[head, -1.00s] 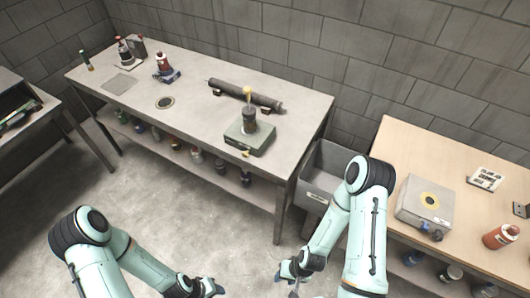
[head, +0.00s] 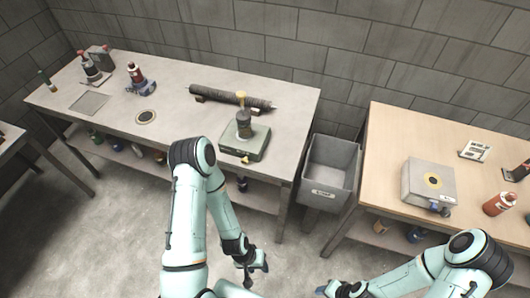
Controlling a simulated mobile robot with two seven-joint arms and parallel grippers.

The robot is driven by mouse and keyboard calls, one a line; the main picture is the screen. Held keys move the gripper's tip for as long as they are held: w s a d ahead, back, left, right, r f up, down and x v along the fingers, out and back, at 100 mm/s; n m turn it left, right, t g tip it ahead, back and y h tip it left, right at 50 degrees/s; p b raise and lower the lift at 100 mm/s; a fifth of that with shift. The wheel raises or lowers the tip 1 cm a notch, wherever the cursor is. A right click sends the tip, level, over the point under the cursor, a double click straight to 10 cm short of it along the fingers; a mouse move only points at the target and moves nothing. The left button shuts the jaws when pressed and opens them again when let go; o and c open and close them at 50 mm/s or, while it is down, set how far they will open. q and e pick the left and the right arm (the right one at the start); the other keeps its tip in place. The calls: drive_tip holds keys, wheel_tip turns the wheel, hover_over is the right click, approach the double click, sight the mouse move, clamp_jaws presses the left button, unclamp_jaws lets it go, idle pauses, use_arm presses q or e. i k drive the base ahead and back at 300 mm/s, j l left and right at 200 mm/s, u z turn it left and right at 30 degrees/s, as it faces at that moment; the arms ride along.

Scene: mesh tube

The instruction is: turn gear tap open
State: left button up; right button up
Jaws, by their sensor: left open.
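A green box (head: 258,145) stands near the right end of the left grey table, with a dark cylinder (head: 244,126) on it. A small yellow tap-like part (head: 242,184) shows at its front, by the table's edge. A grey box (head: 415,182) with a yellow ring on top stands on the wooden table, with a blue tap-like part (head: 444,211) at its front corner. I cannot tell which is the gear tap. My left gripper (head: 249,277) is open, low in front of the grey table, apart from both boxes. My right gripper (head: 335,290) is at the bottom edge, its jaws unclear.
A dark mesh tube (head: 215,97) lies on supports at the back of the grey table (head: 185,125). A grey bin (head: 329,170) stands between the two tables. The floor before the grey table is clear.

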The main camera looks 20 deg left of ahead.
sight(244, 161)
drive_tip(key=j+z, duration=0.4)
drive_tip(key=k+j+z, duration=0.1)
drive_tip(key=j+z, duration=0.3)
drive_tip(key=j, duration=0.2)
drive_tip(key=k+j+z, duration=0.1)
drive_tip(key=j, duration=0.25)
drive_tip(key=k+j+z, duration=0.1)
drive_tip(key=j, duration=0.25)
drive_tip(key=k+j, duration=0.15)
drive_tip(key=j, duration=0.2)
drive_tip(key=z, duration=0.05)
